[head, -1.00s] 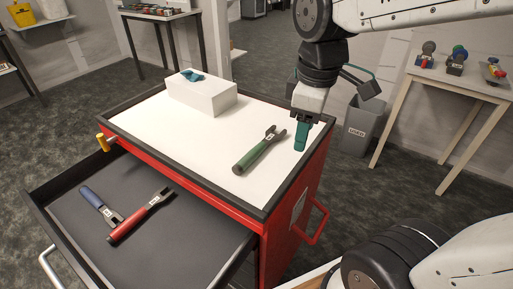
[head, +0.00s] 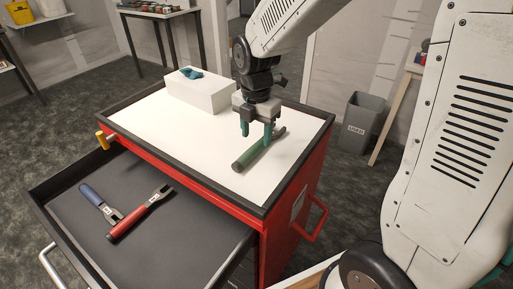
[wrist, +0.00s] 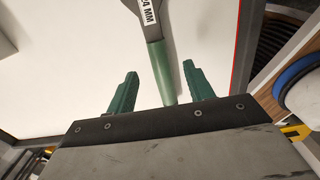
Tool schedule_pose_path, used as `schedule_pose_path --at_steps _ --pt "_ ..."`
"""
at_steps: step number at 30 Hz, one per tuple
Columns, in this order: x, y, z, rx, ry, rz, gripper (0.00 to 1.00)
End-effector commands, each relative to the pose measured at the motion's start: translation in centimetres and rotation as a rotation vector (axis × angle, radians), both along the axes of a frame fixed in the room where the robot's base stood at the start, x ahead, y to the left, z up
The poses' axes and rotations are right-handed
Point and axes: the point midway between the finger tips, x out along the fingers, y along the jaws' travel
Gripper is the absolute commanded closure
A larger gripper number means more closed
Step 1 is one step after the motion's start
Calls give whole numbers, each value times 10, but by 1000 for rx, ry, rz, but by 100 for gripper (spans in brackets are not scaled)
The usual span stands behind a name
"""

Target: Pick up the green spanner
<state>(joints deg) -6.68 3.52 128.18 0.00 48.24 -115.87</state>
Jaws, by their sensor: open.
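The green spanner (head: 253,154) lies on the white top of the red tool cabinet, near its right side. My gripper (head: 257,138) is over the spanner, pointing down, with its green fingers apart and nothing held. In the head view it hides part of the spanner's head end. In the wrist view, the spanner's green handle (wrist: 161,70) extends down between the two open fingers, closer to the right one; its grey upper part with a white "MM" label runs off the top edge. I cannot tell the exact height of the fingertips above the top.
A white box (head: 201,92) with a teal item (head: 190,73) on it stands at the back of the cabinet top, which has a raised dark rim (head: 296,166). The open drawer (head: 150,225) holds a blue-handled tool (head: 95,199) and a red-handled tool (head: 130,219).

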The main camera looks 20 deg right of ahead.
Motion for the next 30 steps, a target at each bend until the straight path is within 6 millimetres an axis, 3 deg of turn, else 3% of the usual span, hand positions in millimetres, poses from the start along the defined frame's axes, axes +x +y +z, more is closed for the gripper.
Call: schedule_pose_path --at_steps 6,15,17,21,30 --pt "0 -1 -32 0 4 -1 48" --pt "1 -1 -38 -1 1 -2 48" --pt "1 -1 -38 -1 1 -2 62" --pt "1 -1 -38 -1 1 -2 100" --pt "1 -1 -37 0 0 -2 100"
